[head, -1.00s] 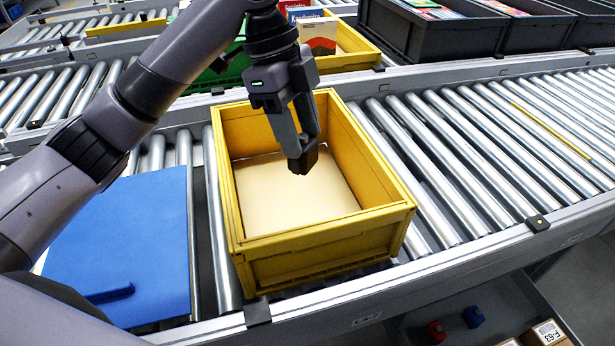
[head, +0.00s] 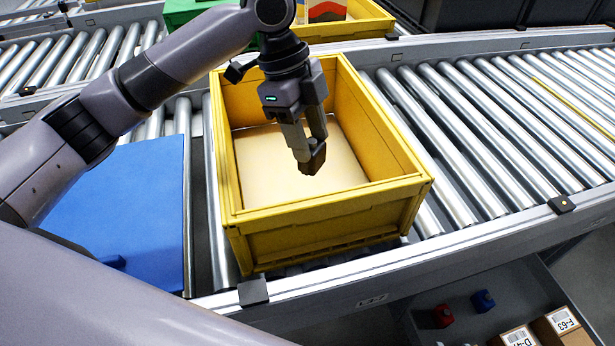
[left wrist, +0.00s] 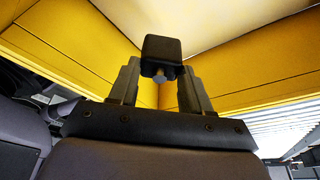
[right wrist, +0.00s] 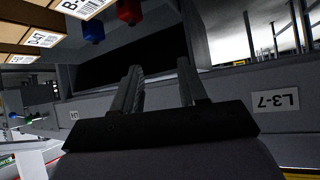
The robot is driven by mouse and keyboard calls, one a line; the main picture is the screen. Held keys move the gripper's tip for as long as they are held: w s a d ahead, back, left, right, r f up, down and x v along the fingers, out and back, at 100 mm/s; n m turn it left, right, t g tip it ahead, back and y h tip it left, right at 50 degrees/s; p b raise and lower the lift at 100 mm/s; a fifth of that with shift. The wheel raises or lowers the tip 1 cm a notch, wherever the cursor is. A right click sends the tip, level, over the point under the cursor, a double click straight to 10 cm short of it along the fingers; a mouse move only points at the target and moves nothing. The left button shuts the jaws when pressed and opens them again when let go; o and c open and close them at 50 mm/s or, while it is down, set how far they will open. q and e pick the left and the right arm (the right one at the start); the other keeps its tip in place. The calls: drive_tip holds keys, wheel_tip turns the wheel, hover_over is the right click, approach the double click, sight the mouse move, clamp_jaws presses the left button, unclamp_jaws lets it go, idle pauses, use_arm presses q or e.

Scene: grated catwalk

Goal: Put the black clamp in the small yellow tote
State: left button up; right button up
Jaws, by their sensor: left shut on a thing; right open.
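The small yellow tote (head: 327,208) stands on the roller conveyor in the middle of the head view, with a pale bare floor inside. My left gripper (head: 310,155) points down inside the tote's opening, shut on the black clamp (head: 312,158). In the left wrist view the black clamp (left wrist: 162,50) is a dark block between the fingertips, with yellow walls around it. I cannot tell how far the clamp is above the floor. My right gripper (right wrist: 160,90) is open and empty in the right wrist view, facing the conveyor's side and the shelf below.
A blue panel (head: 120,205) lies left of the tote. Bare rollers (head: 480,140) run to the right. Behind are a green tote (head: 190,12) and another yellow tote (head: 365,22) holding boxes. Below the conveyor are a red block (head: 443,315), a blue block (head: 483,300) and cardboard boxes (head: 557,325).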

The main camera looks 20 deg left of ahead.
use_arm(q)
wheel_tip(320, 180, down, 10)
drive_tip(key=shift+r+b, duration=0.15)
drive_tip(key=shift+b, duration=0.3)
drive_tip(key=o, duration=1.2)
drive_tip(key=shift+o, duration=0.2)
drive_tip(key=p+v, duration=0.1)
drive_tip(key=v, duration=1.1)
